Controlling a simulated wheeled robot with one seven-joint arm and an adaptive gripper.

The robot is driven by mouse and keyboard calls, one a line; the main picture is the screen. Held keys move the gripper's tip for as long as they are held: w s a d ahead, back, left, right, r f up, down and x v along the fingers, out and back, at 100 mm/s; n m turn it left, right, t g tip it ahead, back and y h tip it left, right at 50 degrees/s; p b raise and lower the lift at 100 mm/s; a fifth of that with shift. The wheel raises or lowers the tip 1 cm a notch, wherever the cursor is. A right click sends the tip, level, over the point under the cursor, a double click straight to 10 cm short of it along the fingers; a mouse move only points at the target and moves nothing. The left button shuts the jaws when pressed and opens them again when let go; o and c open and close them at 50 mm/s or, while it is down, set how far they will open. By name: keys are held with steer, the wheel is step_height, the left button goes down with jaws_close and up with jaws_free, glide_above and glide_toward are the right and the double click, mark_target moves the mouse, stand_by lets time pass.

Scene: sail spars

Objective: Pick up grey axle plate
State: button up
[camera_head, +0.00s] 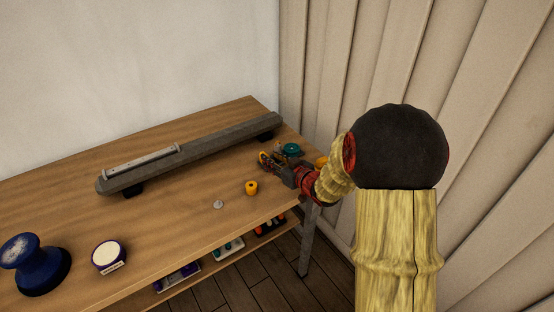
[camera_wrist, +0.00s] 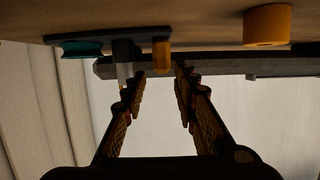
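A dark grey plate (camera_wrist: 100,38) lies on the tabletop in the wrist view, where the table shows at the top of the picture. It bears a teal wheel (camera_wrist: 82,49), a grey post (camera_wrist: 123,52) and a yellow post (camera_wrist: 161,55). In the head view the teal wheel (camera_head: 291,149) shows just behind my gripper (camera_head: 268,160), and most of the plate is hidden. In the wrist view my gripper (camera_wrist: 159,76) is open, its fingers apart and apparently empty. The yellow post appears between the fingertips, but I cannot tell the depth gap.
A long grey beam (camera_head: 200,150) lies along the back of the table. An orange roller (camera_head: 251,187) and a small grey piece (camera_head: 218,204) lie near the front edge. A blue spool (camera_head: 36,262) and a white round tin (camera_head: 108,255) stand at left. The table middle is clear.

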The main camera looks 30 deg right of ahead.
steer(key=b+x, duration=0.2)
steer(key=x, duration=0.4)
steer(key=shift+a+f+b, duration=0.15)
steer(key=shift+b, duration=0.2)
steer(key=shift+s, duration=0.1)
steer(key=shift+c, duration=1.3)
steer(key=c, duration=0.4)
jaws_close()
